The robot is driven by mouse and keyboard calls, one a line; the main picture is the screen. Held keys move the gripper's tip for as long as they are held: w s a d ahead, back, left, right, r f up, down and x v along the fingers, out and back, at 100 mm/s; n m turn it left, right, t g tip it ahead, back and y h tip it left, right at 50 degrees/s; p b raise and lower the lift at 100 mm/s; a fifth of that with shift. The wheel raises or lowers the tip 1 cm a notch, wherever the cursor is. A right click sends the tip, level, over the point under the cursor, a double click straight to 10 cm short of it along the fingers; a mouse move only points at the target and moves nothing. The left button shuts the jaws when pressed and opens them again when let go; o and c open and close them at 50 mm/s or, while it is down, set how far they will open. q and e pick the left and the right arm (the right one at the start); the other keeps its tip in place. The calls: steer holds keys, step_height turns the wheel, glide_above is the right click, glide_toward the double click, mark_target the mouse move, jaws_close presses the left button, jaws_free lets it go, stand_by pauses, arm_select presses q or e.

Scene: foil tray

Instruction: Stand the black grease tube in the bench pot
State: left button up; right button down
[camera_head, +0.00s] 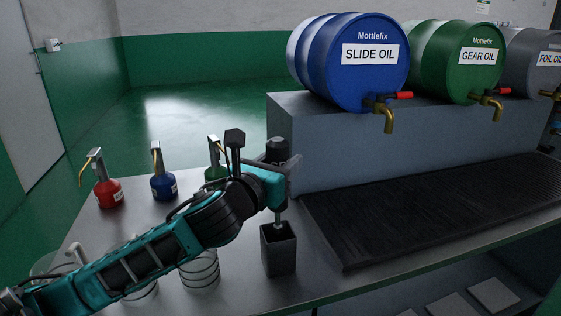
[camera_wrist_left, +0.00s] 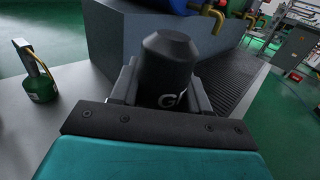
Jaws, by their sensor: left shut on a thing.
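The black grease tube (camera_head: 277,150) is upright in my left gripper (camera_head: 287,178), its dark wide end up and a pale narrow part pointing down. In the left wrist view the tube (camera_wrist_left: 168,62) stands between the two jaws of the gripper (camera_wrist_left: 160,95), which are shut on it; some white lettering shows low on its side. The bench pot (camera_head: 278,254) is a dark, square, open-topped box directly below. The tube's lower end overlaps the pot's mouth in the picture; I cannot tell how far inside it is. My right gripper is not in view.
Red (camera_head: 108,192), blue (camera_head: 164,186) and green (camera_head: 216,173) oil cans stand at the back left. Coiled-wire holders (camera_head: 200,272) are left of the pot. A black ribbed mat (camera_head: 430,207) lies right, below barrels with taps (camera_head: 388,118) on a grey block (camera_head: 330,150).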

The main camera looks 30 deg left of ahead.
arm_select(q)
steer(key=shift+f+b, duration=0.9)
steer(key=shift+f, duration=0.65)
steer(key=shift+f+b, duration=1.2)
steer(key=shift+f, duration=0.75)
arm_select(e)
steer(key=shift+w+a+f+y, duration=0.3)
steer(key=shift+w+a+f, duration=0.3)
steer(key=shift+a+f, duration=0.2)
arm_select(q)
steer(key=o, duration=1)
steer(key=shift+o, duration=1.3)
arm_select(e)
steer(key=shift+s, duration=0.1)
